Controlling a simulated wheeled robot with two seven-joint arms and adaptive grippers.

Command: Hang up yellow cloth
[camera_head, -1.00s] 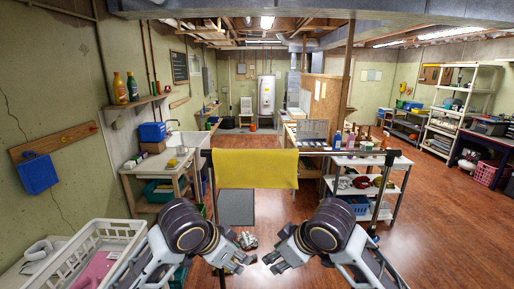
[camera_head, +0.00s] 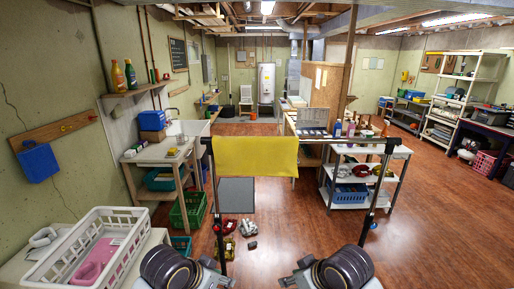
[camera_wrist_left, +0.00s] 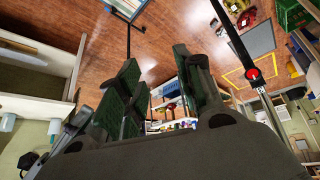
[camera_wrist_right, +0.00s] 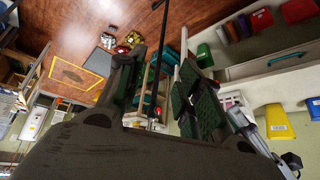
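The yellow cloth (camera_head: 255,157) hangs draped over the left part of a dark horizontal bar (camera_head: 340,140) in the head view. Its front face hangs fairly flat, with a nearly level lower edge. The bar is held by two thin upright posts. My grippers are below the head view's bottom edge; only my arm links show there. My left gripper (camera_wrist_left: 157,60) is open and empty in its wrist view, fingers apart. My right gripper (camera_wrist_right: 162,58) is also open and empty in its wrist view. Neither gripper touches the cloth.
A white laundry basket (camera_head: 118,214) with a pink item in it stands at the lower left. A green crate (camera_head: 189,211) and small items lie on the floor near the left post. A white shelf cart (camera_head: 345,178) stands behind the rack's right side. Floor is open at right.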

